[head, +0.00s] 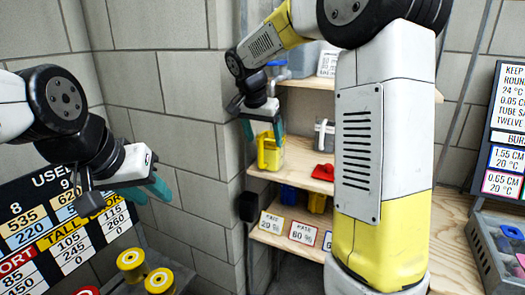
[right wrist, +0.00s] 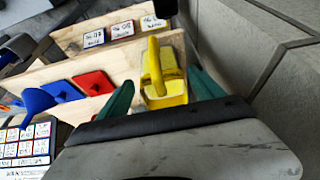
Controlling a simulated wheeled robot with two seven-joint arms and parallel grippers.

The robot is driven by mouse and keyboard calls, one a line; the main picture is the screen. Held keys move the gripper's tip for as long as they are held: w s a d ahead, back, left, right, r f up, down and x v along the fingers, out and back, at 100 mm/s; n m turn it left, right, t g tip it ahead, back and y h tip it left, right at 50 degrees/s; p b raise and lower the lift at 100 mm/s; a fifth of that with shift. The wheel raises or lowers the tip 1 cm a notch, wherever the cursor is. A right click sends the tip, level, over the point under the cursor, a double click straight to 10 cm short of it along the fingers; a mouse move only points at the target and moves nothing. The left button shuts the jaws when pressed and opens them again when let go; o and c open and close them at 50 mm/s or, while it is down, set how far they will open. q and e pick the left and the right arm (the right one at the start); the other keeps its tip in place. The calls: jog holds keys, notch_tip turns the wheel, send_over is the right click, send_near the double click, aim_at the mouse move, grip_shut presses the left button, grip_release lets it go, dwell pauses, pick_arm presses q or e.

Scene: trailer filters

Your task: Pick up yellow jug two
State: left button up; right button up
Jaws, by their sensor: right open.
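A yellow jug (head: 268,152) with a handle stands at the left end of a wooden shelf, by the block wall. It also shows in the right wrist view (right wrist: 164,84). My right gripper (head: 264,128) is open just above and around the jug's upper part in the head view. In the right wrist view its two green fingers (right wrist: 160,95) stand on either side of the jug, with gaps visible. I cannot tell whether a finger touches it. My left gripper (head: 152,186) is at the left, away from the shelf, with green fingers seen edge-on. No number shows on the jug.
A red item (head: 322,172) lies on the same shelf right of the jug. Lower shelf holds rate cards (head: 303,232) and blue and yellow containers. My right arm hides much of the shelf. Two yellow rolls (head: 131,259) stand at lower left. A grey bin (head: 490,255) is at right.

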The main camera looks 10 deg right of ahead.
aim_at(270, 144)
jog(key=shift+w+d, duration=0.6)
jog(key=shift+w, duration=0.3)
jog(key=x, duration=0.5)
jog(key=shift+w+d, duration=0.15)
jog(key=shift+w, duration=0.05)
jog(key=shift+c, duration=0.3)
jog(key=c, duration=1.4)
jog(key=shift+c, duration=0.8)
jog(key=shift+r, duration=0.25)
